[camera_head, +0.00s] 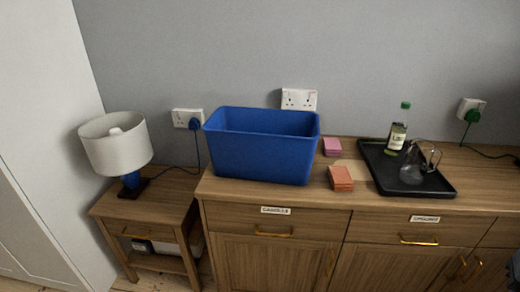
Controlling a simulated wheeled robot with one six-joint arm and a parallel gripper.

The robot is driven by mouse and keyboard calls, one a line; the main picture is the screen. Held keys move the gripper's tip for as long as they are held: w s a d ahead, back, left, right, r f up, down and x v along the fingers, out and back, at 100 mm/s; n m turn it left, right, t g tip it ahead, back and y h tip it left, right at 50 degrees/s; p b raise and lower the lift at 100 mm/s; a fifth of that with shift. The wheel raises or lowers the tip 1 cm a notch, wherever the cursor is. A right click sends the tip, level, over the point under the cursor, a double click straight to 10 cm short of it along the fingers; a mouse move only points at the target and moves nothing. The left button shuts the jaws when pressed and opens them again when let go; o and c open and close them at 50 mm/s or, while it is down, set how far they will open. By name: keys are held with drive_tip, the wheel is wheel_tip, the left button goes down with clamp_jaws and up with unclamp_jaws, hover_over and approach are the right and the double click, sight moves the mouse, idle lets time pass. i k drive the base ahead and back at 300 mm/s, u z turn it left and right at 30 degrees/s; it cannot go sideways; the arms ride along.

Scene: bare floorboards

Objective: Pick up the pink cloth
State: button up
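The pink cloth (332,147) looks like a small folded stack. It lies on the wooden sideboard top, close to the wall and just right of the blue bin. An orange-brown folded stack (341,178) lies nearer the front edge, apart from the pink one. The fingers of my gripper do not show. A dark shape cut off at the lower right edge may be part of my arm, but I cannot tell.
The tall blue bin (259,158) stands left of the cloth. A black tray (440,189) to the right holds a green-capped bottle (397,134) and a glass jug (413,170). A lamp (117,146) stands on a lower side table (172,190) at left.

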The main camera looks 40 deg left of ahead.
sight(333, 147)
drive_tip(key=u, duration=1.05)
drive_tip(key=i, duration=1.25)
